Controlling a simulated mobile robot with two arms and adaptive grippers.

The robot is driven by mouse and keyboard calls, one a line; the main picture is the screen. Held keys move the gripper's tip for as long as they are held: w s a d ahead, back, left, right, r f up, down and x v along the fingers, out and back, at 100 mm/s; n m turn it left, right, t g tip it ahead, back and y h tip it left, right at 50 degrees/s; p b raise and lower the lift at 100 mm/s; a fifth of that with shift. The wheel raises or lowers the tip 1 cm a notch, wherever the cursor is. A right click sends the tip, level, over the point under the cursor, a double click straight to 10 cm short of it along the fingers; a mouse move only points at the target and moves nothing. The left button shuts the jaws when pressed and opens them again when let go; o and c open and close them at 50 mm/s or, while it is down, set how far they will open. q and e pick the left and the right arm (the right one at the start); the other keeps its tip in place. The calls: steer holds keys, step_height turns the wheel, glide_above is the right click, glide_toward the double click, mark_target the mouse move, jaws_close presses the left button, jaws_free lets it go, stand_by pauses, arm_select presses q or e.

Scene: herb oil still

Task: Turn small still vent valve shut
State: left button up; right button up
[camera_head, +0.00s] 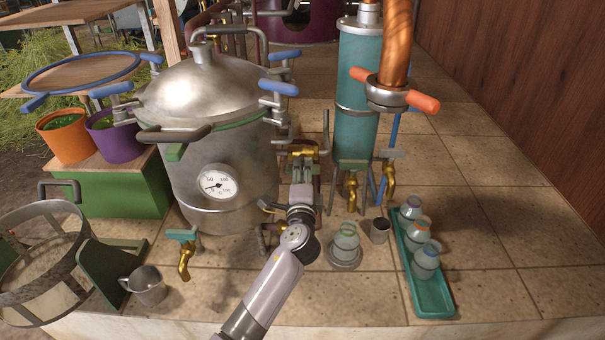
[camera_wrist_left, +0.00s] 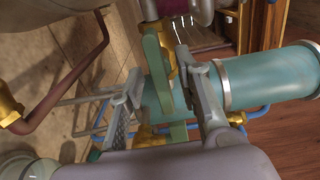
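The steel still pot (camera_head: 200,95) with a round dial gauge (camera_head: 217,184) stands left of centre. A brass valve (camera_head: 303,152) sits at its right side, beyond my left gripper (camera_head: 302,180). In the left wrist view, a brass valve body (camera_wrist_left: 166,45) with a flat green lever (camera_wrist_left: 156,72) lies between the spread fingers of the left gripper (camera_wrist_left: 160,85). The fingers stand apart on either side of the lever; whether either touches it I cannot tell. The head view mostly hides the fingertips behind my wrist. No label shows that this is the vent valve. My right gripper is out of view.
A teal column (camera_head: 358,90) with brass taps (camera_head: 351,190) stands right of the gripper. A jar (camera_head: 346,242), a small cup (camera_head: 379,230) and a green tray (camera_head: 432,298) of jars are nearby. A metal mug (camera_head: 147,286) stands front left. Tiles at right are clear.

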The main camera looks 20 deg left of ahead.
arm_select(q)
steer(key=shift+c, duration=0.2)
jaws_close()
